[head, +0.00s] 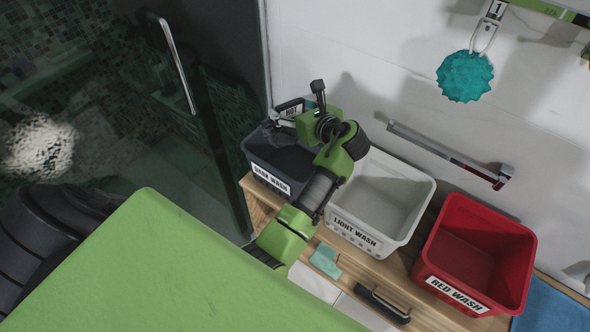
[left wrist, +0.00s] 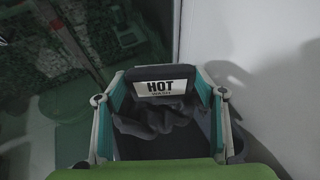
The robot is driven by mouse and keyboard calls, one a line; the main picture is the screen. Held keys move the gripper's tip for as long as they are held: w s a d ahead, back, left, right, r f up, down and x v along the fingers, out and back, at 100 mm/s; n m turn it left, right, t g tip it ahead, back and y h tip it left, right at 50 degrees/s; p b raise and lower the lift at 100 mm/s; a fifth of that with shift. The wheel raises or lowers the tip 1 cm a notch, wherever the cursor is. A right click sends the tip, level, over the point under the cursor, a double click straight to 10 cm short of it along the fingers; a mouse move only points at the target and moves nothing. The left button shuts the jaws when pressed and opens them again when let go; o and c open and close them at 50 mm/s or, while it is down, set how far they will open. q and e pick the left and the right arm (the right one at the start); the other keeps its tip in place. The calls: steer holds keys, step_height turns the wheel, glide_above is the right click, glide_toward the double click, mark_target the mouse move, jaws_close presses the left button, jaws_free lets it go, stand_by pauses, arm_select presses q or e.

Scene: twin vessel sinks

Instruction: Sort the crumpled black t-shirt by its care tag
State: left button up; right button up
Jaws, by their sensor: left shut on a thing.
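My left gripper (head: 292,112) is over the dark wash bin (head: 285,182), at the left of the row of bins. In the left wrist view, its two teal-padded fingers (left wrist: 165,88) are closed on the sides of the crumpled black t-shirt (left wrist: 158,119). A dark care tag with a white label reading HOT (left wrist: 161,86) stands up between the fingertips; smaller print under it is unreadable. In the head view, the t-shirt (head: 268,136) is a dark patch at the bin's top, partly hidden by my arm. My right gripper is out of view.
The white light wash bin (head: 418,205) and the red wash bin (head: 524,262) stand to the right on the wooden counter (head: 395,272), both looking empty. A glass door (head: 205,120) is close on the left. A metal rail (head: 440,152) is on the wall.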

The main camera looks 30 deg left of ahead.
arm_select(q)
steer(key=shift+f, duration=0.15)
steer(key=o, duration=1.7)
step_height(320, 180, up, 10)
steer(key=shift+f, duration=0.15)
